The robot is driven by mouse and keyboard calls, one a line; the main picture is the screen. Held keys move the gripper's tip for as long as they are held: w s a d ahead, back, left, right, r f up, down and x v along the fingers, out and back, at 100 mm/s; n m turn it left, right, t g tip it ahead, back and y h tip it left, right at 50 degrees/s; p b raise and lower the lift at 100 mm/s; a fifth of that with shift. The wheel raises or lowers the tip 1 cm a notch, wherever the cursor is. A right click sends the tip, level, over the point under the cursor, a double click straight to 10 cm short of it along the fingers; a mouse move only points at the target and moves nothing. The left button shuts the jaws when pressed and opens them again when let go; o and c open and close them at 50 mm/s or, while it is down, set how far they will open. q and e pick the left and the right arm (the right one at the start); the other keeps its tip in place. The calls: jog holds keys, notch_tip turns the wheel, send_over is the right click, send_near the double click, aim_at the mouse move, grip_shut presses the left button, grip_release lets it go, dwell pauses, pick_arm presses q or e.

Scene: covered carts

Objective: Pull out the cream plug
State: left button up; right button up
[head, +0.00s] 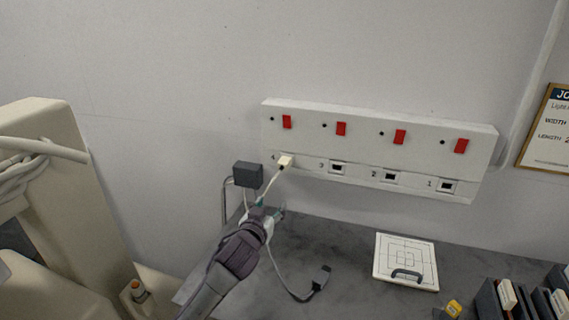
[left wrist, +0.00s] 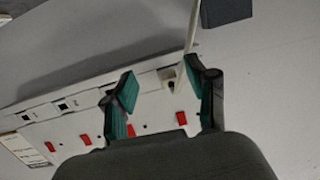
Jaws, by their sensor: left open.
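The cream plug (head: 285,162) sits in socket 4, at the left end of the white wall panel (head: 385,132), with a pale cable hanging down from it. It also shows in the left wrist view (left wrist: 169,79), between my open fingers and beyond their tips. My left gripper (head: 270,208) is open and empty, below the plug and apart from it. My right gripper is not in view.
Sockets 3, 2 and 1 look empty, with red switches above. A dark box (head: 247,174) is left of the panel. On the grey worktop (head: 340,250) lie a dark connector (head: 321,277), a white board (head: 406,262) and a yellow item (head: 453,308). Dark holders (head: 490,300) stand at right.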

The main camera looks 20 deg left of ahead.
aim_at(282, 167)
pick_arm(q)
jog(key=shift+t+h, duration=0.3)
jog(key=shift+t, duration=0.6)
jog(key=w+r, duration=0.4)
jog(key=r, duration=0.1)
jog(key=shift+w+a+r, duration=0.1)
jog(key=shift+a+r, duration=0.1)
jog(key=shift+w, duration=0.1)
jog(key=w+b, duration=0.2)
jog(key=w, duration=0.1)
jog(key=w+b, duration=0.1)
jog(key=w, duration=0.3)
jog(key=shift+w+d+f+b, duration=0.1)
jog(key=shift+d+f+b, duration=0.05)
jog(key=shift+b, duration=0.25)
jog(key=shift+w+b, duration=0.3)
jog(key=shift+w, duration=0.45)
grip_shut()
